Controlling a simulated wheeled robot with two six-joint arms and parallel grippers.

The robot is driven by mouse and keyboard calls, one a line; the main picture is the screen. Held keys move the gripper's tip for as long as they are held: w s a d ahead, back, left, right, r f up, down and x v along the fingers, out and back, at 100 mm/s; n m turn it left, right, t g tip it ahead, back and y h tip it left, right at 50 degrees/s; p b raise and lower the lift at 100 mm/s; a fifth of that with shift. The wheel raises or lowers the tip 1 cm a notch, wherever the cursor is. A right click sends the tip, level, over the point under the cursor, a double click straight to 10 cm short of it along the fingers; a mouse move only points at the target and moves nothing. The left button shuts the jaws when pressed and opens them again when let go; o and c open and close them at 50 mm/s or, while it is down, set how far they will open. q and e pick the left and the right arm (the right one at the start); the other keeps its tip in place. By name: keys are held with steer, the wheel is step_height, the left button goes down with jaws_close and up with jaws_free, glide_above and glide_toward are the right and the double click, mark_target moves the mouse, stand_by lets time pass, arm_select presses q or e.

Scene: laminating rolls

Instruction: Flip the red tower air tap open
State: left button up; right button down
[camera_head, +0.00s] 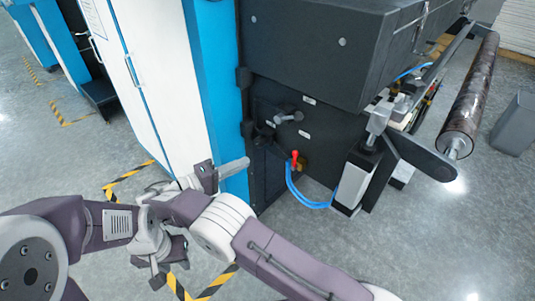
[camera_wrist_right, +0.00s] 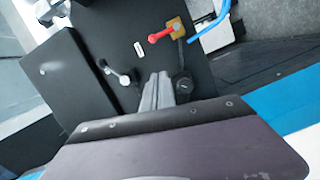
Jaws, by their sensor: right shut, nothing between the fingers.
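The red air tap (camera_head: 294,156) sits low on the dark machine panel, with its red handle standing up beside a brass-yellow body. In the right wrist view the red handle (camera_wrist_right: 160,35) extends left from the yellow body (camera_wrist_right: 177,27). My right gripper (camera_head: 240,164) is shut and empty, left of the tap and apart from it. In the right wrist view its closed fingers (camera_wrist_right: 159,80) point toward the panel, below the red handle. My left gripper (camera_head: 157,272) hangs lower left, partly hidden among arm links; its finger gap is unclear.
Blue hoses (camera_head: 303,196) loop below the tap. A blue-and-white cabinet (camera_head: 160,70) stands left. A dark roller (camera_head: 470,100) is at right. Floor at lower right is clear.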

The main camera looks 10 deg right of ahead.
steer(key=b, duration=0.1)
glide_toward(295, 161)
steer(key=shift+w+d+r, duration=1.25)
steer(key=shift+w+d, duration=1.05)
steer(key=shift+d, duration=0.1)
steer(key=shift+b, duration=0.3)
steer(key=shift+s+d+m+b, duration=0.1)
steer(key=shift+s+m+b, duration=0.1)
steer(key=shift+m+b, duration=0.35)
